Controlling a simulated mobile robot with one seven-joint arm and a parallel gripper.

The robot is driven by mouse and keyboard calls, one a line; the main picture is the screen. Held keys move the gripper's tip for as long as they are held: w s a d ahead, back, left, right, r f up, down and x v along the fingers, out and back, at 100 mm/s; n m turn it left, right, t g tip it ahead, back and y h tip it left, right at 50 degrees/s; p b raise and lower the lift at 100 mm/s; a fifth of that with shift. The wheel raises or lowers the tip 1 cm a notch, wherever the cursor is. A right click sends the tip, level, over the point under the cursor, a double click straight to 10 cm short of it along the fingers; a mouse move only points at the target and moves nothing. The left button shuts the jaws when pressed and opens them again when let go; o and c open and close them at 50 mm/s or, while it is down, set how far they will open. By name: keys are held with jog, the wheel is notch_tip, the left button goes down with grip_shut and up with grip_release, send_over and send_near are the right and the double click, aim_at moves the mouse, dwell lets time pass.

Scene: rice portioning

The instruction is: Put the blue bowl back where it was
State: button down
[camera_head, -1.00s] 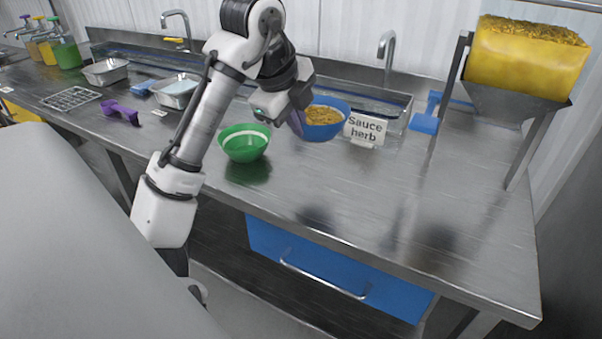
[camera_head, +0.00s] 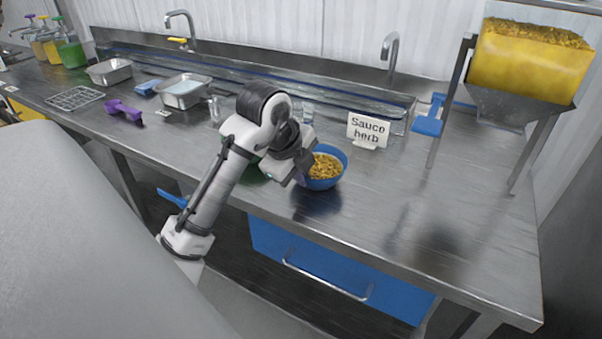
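The blue bowl (camera_head: 333,180), filled with yellow-brown food, is near the front edge of the steel counter, right of my arm. My gripper (camera_head: 301,177) is at the bowl's left rim; its fingers are mostly hidden, but the bowl has moved along with it, so it appears shut on the rim. The bowl looks upright, with a dark reflection below it; I cannot tell whether it touches the counter. The green bowl (camera_head: 252,174) is almost wholly hidden behind my arm. The "Sauce herb" sign (camera_head: 367,130) stands behind and right of the blue bowl.
A yellow food hopper (camera_head: 528,58) on metal legs stands at the right. A blue object (camera_head: 428,124) lies behind the sign's right side. The front right counter is clear.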

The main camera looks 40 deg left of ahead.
jog(key=c, duration=2.1)
grip_release()
jog(key=shift+f, duration=0.15)
jog(key=o, duration=0.4)
